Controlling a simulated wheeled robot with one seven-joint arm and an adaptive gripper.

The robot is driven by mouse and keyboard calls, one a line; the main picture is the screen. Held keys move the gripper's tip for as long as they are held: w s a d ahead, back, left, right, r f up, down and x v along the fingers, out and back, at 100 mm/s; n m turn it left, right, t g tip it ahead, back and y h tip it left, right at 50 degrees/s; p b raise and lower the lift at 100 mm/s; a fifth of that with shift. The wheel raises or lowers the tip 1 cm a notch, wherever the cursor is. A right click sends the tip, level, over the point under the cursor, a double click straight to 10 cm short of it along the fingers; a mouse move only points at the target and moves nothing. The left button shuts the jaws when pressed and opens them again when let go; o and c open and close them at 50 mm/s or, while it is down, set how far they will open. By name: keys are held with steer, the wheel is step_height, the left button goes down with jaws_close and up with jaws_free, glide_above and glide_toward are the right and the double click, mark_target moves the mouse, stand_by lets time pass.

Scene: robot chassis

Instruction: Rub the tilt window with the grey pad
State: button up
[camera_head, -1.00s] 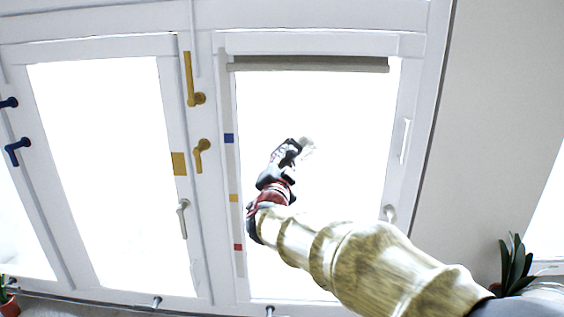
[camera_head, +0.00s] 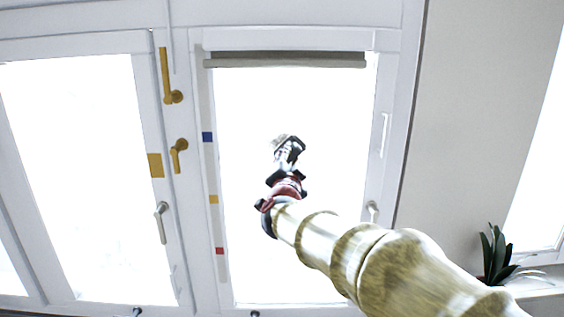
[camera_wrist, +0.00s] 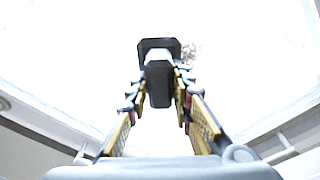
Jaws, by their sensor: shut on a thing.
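The window (camera_head: 325,120) on the right has a bright, washed-out pane in a white frame. It looks closed. My gripper (camera_head: 288,143) is in front of the upper middle of this pane. I cannot tell whether the pad touches the glass.
A grey handle (camera_head: 372,211) sits on the window's right frame. A rolled blind (camera_head: 285,60) crosses the pane's top. Yellow handles (camera_head: 178,155) stick out from the frame on the left. A plant (camera_head: 495,256) stands at lower right.

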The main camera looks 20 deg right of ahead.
mark_target(305, 151)
steer(key=shift+s+d+b, duration=0.2)
steer(key=shift+d+b, duration=0.2)
steer(key=shift+d, duration=0.25)
steer(key=shift+s+d+b, duration=0.25)
steer(key=shift+d+b, duration=0.2)
steer(key=shift+d, duration=0.25)
steer(key=shift+s+d+b, duration=0.2)
steer(key=shift+d+b, duration=0.2)
steer(key=shift+d, duration=0.25)
steer(key=shift+d+r+p, duration=0.15)
steer(key=shift+r+p, duration=0.55)
steer(key=shift+r, duration=0.2)
steer(key=shift+w+a+f+p, duration=0.1)
steer(key=shift+w+a+p, duration=0.2)
steer(key=shift+a, duration=0.4)
steer(key=shift+w+a+p, duration=0.15)
steer(key=shift+a+p, duration=0.3)
steer(key=shift+a, duration=0.25)
steer(key=shift+w+a+f+p, duration=0.1)
steer(key=shift+w+a+p, duration=0.2)
steer(key=shift+a, duration=0.4)
